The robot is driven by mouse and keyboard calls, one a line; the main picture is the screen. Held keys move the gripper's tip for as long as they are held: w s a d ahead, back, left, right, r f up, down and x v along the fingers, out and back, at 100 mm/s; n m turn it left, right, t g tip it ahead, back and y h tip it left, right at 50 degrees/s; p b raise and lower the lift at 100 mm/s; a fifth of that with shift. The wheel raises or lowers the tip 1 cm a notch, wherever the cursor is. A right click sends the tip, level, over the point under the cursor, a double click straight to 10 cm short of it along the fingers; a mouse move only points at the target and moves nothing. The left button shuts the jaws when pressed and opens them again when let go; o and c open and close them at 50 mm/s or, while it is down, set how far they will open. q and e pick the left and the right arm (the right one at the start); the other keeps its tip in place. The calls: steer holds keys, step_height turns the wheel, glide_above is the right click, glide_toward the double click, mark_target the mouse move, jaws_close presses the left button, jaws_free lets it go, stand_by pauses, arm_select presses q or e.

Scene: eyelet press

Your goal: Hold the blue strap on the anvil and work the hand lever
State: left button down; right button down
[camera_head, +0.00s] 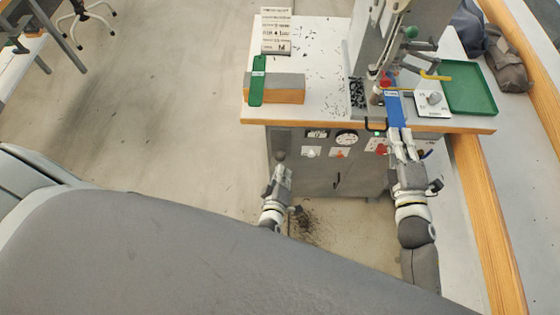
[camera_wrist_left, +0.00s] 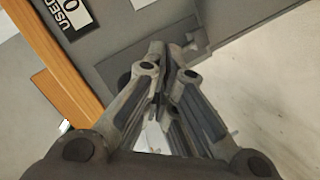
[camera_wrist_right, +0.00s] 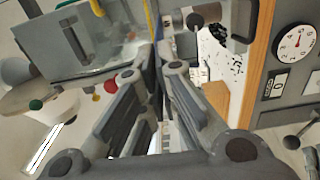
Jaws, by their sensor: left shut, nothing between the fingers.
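The blue strap (camera_head: 396,108) lies at the front of the press, its far end by the anvil (camera_head: 376,96) under the press head. Its near end hangs over the bench edge. A dark ball knob (camera_head: 281,157), seemingly the hand lever's, stands in front of the cabinet. My left gripper (camera_head: 283,174) is shut and empty just below the knob in the head view. Whether they touch, I cannot tell.
The cabinet front carries a dial gauge (camera_head: 346,137). A green tray (camera_head: 468,88) and a white plate (camera_head: 432,104) lie right of the press. A wood-based block (camera_head: 287,90) with a green strap (camera_head: 258,80) sits at the left.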

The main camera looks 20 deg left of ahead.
arm_select(q)
steer(key=shift+w+a+r, duration=0.3)
steer(key=shift+w+r, duration=0.1)
steer(key=shift+w, duration=0.35)
steer(key=shift+w+a+r, duration=0.25)
steer(key=shift+w+r, duration=0.15)
steer(key=shift+w, duration=0.35)
stand_by(1.6)
steer(key=shift+s, duration=0.15)
stand_by(0.3)
steer(key=shift+s+d+f, duration=0.25)
steer(key=shift+s+f, duration=0.05)
steer(key=shift+s, duration=0.3)
steer(key=shift+s+d+f, duration=0.2)
steer(key=shift+s+f, duration=0.15)
steer(key=shift+s, duration=0.2)
steer(key=shift+s+d+f, duration=0.25)
steer(key=shift+s+f, duration=0.05)
steer(key=shift+s, duration=0.3)
steer(key=shift+f, duration=0.1)
steer(key=s, duration=0.1)
steer(key=s+d+f, duration=0.1)
steer(key=s+f, duration=0.1)
steer(key=s, duration=0.1)
steer(key=shift+s+d, duration=0.1)
steer(key=shift+d, duration=0.15)
stand_by(1.3)
steer(key=v, duration=1.2)
